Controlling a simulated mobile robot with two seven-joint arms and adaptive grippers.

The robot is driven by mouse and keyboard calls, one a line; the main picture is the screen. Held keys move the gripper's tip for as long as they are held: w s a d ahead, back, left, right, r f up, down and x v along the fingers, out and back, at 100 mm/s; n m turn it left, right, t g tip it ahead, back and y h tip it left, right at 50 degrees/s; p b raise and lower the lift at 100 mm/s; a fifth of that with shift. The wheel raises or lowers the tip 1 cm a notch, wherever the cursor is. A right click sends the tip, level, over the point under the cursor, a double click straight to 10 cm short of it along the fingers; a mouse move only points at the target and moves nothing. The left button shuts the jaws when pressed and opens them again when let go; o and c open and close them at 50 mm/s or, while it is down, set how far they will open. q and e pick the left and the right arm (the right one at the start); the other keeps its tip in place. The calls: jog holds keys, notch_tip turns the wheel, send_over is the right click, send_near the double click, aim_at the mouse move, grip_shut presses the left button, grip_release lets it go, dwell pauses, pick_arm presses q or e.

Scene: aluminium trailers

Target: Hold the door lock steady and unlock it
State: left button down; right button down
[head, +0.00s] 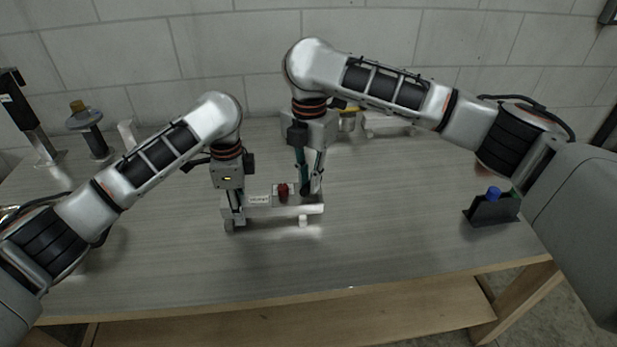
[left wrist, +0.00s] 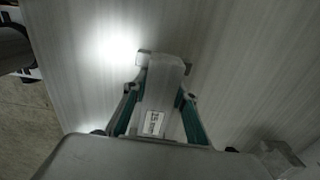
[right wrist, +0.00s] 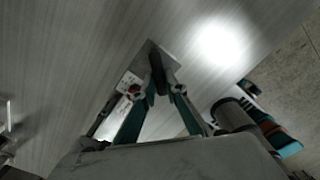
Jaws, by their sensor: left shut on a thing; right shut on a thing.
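The door lock (head: 313,209) is a pale metal bar with a white label, lying on the table near its middle. A red part (head: 283,192) sits on it, also visible in the right wrist view (right wrist: 134,89). My left gripper (head: 235,219) is shut on the left end of the lock; the left wrist view shows its fingers on either side of the bar (left wrist: 164,78). My right gripper (head: 308,189) is shut on a dark upright handle (right wrist: 158,66) near the lock's right end. The fingers partly hide the handle in the head view.
A dark holder with a blue-topped item (head: 492,207) stands at the right. A spool-like object with a yellow-brown top (head: 88,128) and a black stand (head: 25,110) stand at the back left. Metal parts (head: 388,124) stand at the back. The front of the table is clear.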

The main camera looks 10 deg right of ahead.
jog(key=n, duration=0.4)
jog(key=shift+s+d, duration=0.1)
jog(key=shift+d+n, duration=0.1)
jog(key=shift+n, duration=1.7)
jog(key=c, duration=2)
grip_release()
jog(key=shift+c, duration=0.2)
notch_tip(320, 180, up, 12)
